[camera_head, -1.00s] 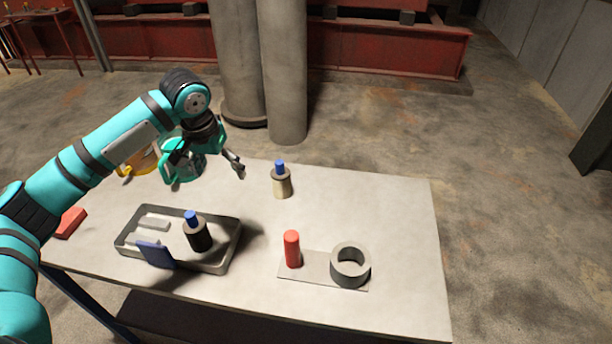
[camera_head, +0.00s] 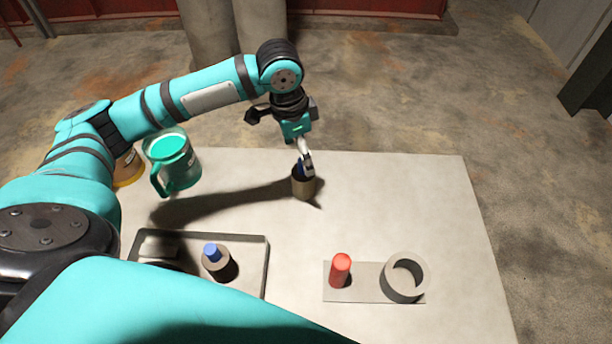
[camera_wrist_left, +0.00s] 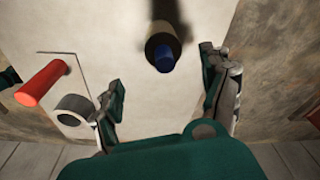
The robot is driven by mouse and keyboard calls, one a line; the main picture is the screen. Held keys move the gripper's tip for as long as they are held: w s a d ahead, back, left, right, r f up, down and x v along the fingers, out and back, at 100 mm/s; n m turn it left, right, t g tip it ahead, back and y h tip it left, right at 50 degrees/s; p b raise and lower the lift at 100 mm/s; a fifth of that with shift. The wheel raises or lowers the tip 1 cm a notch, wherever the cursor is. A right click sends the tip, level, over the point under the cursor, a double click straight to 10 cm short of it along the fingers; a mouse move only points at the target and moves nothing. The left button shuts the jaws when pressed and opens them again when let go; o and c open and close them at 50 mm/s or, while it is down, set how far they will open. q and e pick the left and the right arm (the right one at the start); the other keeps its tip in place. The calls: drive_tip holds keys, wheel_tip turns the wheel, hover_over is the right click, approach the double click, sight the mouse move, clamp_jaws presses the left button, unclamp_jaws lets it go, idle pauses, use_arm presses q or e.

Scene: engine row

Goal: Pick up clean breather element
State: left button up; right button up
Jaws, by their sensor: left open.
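The tan breather element (camera_head: 303,187) with a blue knob stands upright at the back of the table. It also shows in the left wrist view (camera_wrist_left: 161,39), its blue knob (camera_wrist_left: 165,59) pointing toward the camera. My left gripper (camera_head: 304,158) hangs just above it, fingers pointing down. In the left wrist view the two fingers (camera_wrist_left: 160,70) are spread wide, with the knob between them in the picture and no clear contact. A darker element (camera_head: 218,263) with a blue knob stands in the grey tray (camera_head: 255,238). My right gripper is out of view.
A red cylinder (camera_head: 341,270) and a grey ring (camera_head: 403,279) stand on a plate (camera_head: 366,270) at the front right. A green mug (camera_head: 177,162) and a yellow mug (camera_head: 128,170) stand at the back left. My arm hides the front left.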

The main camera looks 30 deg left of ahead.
sight(305, 176)
use_arm(q)
drive_tip(key=f, duration=0.4)
drive_tip(key=shift+w+a, duration=0.15)
drive_tip(key=shift+w, duration=0.15)
drive_tip(key=shift+w+f+p, duration=0.15)
drive_tip(key=shift+f+p, duration=0.15)
drive_tip(key=shift+f, duration=0.75)
drive_tip(key=shift+d+f, duration=0.2)
drive_tip(key=shift+f, duration=0.1)
drive_tip(key=f, duration=0.2)
drive_tip(key=f+p, duration=0.1)
drive_tip(key=shift+w+d+f, duration=0.1)
drive_tip(key=shift+w+f, duration=0.1)
drive_tip(key=shift+f, duration=0.15)
drive_tip(key=shift+f+p, duration=0.3)
drive_tip(key=shift+f, duration=0.15)
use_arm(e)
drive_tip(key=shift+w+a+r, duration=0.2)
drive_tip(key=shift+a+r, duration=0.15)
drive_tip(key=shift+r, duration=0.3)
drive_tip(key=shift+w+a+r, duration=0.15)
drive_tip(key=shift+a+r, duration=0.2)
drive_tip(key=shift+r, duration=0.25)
use_arm(q)
drive_tip(key=c, duration=1.2)
